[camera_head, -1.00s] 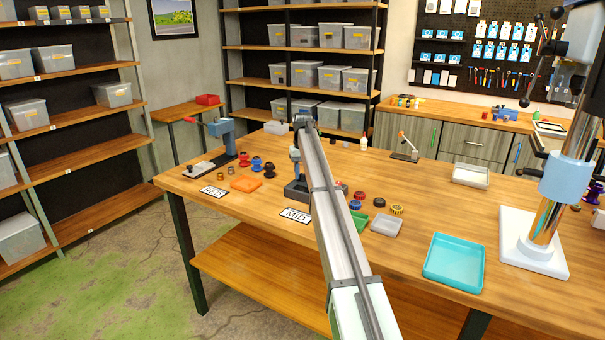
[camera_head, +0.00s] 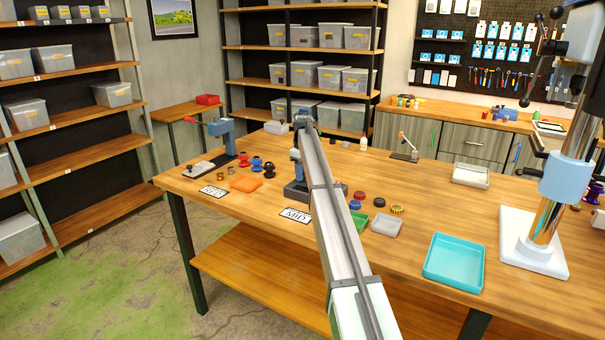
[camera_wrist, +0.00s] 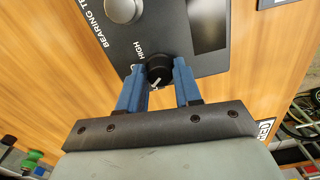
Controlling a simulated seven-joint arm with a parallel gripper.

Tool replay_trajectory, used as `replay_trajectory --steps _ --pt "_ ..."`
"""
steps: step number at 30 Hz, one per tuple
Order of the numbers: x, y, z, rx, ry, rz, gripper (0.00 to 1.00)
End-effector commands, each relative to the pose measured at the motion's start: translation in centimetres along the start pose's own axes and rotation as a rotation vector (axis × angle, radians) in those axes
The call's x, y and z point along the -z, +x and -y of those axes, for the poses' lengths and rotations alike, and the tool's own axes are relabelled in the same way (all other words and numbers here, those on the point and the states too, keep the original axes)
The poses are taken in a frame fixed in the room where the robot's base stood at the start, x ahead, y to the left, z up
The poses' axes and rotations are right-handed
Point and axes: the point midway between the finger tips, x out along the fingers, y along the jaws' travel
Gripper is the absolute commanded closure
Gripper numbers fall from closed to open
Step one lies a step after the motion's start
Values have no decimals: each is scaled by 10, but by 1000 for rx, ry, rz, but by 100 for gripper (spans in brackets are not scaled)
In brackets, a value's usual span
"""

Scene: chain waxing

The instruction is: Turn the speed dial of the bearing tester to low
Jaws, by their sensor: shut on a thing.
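The bearing tester's dark panel (camera_wrist: 132,45) fills the upper middle of the wrist view. Its black speed dial (camera_wrist: 160,71) is near the panel's lower edge, with "HIGH" printed to its upper left. A small pale mark shows on the dial's lower side. My gripper (camera_wrist: 159,65) has one blue finger on each side of the dial and is shut on it. In the head view a dark grey base (camera_head: 298,190), apparently the tester, is partly hidden behind my arm. The dial and fingertips cannot be made out there.
A round silver part (camera_wrist: 122,10) and a dark screen (camera_wrist: 208,22) are on the panel. A "MID" card (camera_head: 295,215) lies in front of the base.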

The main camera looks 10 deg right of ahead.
Motion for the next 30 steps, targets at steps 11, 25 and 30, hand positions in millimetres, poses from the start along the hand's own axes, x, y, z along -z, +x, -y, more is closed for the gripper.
replay_trajectory --steps 11,25,30 --pt "0 0 0 0 -118 -1 97" --pt "0 0 0 0 -127 0 64" --pt "0 0 0 0 -127 0 48"
